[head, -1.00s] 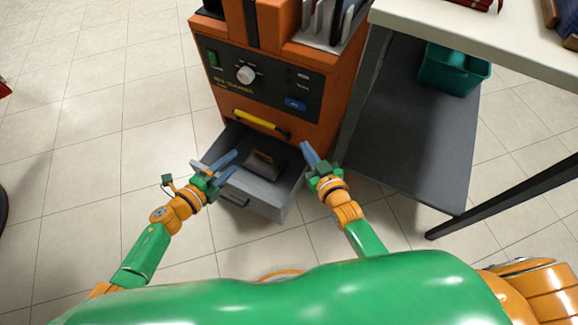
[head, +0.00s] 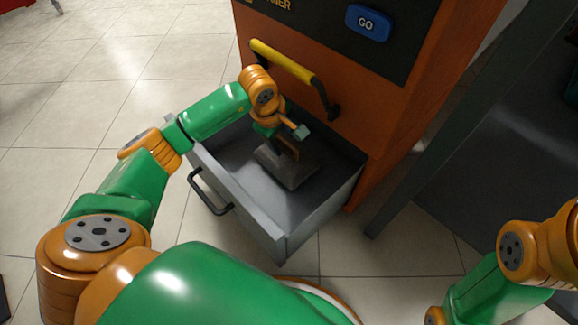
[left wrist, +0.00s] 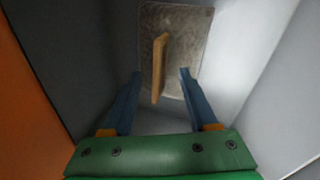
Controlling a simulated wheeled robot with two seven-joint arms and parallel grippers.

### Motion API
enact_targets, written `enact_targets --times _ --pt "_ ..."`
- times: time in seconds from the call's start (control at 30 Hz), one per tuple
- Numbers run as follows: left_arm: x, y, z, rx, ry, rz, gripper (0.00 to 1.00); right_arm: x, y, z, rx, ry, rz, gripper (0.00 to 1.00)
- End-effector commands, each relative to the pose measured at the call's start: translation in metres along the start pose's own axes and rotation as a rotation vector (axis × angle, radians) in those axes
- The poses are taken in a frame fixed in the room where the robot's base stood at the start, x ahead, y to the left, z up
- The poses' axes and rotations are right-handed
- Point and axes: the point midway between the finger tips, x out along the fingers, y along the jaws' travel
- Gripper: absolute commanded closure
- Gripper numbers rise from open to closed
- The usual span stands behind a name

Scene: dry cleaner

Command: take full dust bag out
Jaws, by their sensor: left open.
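The full dust bag (head: 291,170) is a grey-brown block lying in the open grey drawer (head: 323,217) of the orange machine. In the left wrist view the bag (left wrist: 186,48) has an upright tan tab (left wrist: 159,66) on its face. My left gripper (head: 284,140) reaches down into the drawer over the bag, partly hidden by its own wrist. In the left wrist view its blue fingers (left wrist: 158,87) are open, one on each side of the tab's near end, apart from it. My right gripper is outside the head view; only its arm shows at the lower right.
The drawer has a black handle (head: 211,192) on its front. Above it, the orange machine (head: 392,128) has a yellow bar handle (head: 283,62) and a blue GO button (head: 367,22). A dark grey table leg (head: 455,135) stands to the right.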

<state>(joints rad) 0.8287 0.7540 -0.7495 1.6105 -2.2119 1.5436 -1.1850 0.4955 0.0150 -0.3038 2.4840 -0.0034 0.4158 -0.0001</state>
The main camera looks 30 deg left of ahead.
Motion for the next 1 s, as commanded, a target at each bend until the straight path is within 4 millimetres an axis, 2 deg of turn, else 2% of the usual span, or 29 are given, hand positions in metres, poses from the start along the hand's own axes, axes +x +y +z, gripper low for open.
enact_targets --times 0.03,0.1,0.33,0.37,0.5,0.57,1.0 --pt "0.0189 -0.0029 0.0010 0.000 -0.002 -0.001 0.41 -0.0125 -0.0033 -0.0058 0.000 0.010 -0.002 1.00" --pt "0.0242 -0.0019 0.0006 -0.001 -0.001 0.000 0.41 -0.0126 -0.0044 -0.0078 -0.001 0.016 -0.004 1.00" --pt "0.0225 -0.0003 0.0006 -0.001 -0.002 0.000 0.41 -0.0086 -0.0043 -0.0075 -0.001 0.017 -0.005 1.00" --pt "0.0225 -0.0003 0.0007 -0.001 -0.002 0.000 0.46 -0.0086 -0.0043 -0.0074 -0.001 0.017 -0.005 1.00" --pt "0.0225 -0.0004 0.0007 -0.001 -0.002 0.000 0.84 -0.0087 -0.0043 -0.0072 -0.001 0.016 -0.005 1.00" --pt "0.0225 -0.0004 0.0007 -0.001 -0.002 0.000 1.00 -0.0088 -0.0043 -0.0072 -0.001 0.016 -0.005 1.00" --pt "0.0239 -0.0016 0.0010 -0.002 -0.003 -0.004 1.00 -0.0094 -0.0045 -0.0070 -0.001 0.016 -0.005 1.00"
